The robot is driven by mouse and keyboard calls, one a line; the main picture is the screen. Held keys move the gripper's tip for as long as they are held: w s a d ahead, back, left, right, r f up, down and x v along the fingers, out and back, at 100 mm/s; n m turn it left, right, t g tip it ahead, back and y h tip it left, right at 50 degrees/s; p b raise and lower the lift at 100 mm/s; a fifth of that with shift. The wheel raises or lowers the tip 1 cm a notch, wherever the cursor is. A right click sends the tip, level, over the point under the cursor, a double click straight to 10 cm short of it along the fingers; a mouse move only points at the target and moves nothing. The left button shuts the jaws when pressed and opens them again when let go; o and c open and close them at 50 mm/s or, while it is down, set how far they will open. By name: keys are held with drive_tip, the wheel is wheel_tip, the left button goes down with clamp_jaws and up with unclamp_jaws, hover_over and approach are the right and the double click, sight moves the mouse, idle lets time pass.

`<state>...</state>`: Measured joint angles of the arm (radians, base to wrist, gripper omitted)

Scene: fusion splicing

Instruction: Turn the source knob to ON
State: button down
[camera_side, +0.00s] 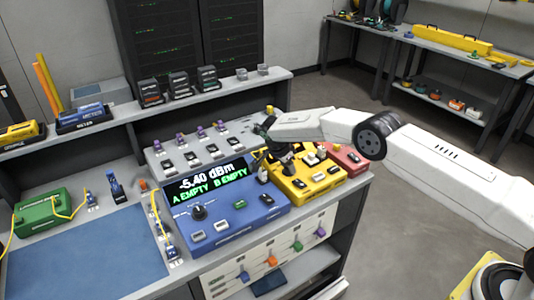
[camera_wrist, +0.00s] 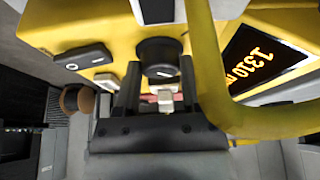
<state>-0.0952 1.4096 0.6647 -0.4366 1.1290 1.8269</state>
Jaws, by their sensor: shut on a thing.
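The source is a yellow box (camera_side: 322,189) on the bench, right of the blue meter box. In the wrist view its yellow face (camera_wrist: 115,35) carries a round black knob (camera_wrist: 158,52) with a short white mark. My gripper (camera_wrist: 160,80) has one dark finger on each side of this knob and is shut on it. In the side view my gripper (camera_side: 283,160) reaches down onto the yellow box and hides the knob. The ON and OFF labels cannot be read.
A blue meter box (camera_side: 228,215) reads -5.40 dBm, A EMPTY, B EMPTY. A red box (camera_side: 350,160) stands close on the right. A black rocker switch (camera_wrist: 83,57) is beside the knob. A thick yellow cable (camera_wrist: 210,75) crosses the wrist view near my gripper.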

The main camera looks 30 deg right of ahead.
drive_tip(key=shift+m, duration=0.3)
drive_tip(key=shift+c, duration=0.9)
unclamp_jaws()
drive_tip(key=shift+r, duration=0.1)
drive_tip(key=v, duration=0.7)
drive_tip(key=shift+a+r, duration=0.2)
drive_tip(key=shift+r, duration=0.1)
drive_tip(key=shift+w, duration=0.1)
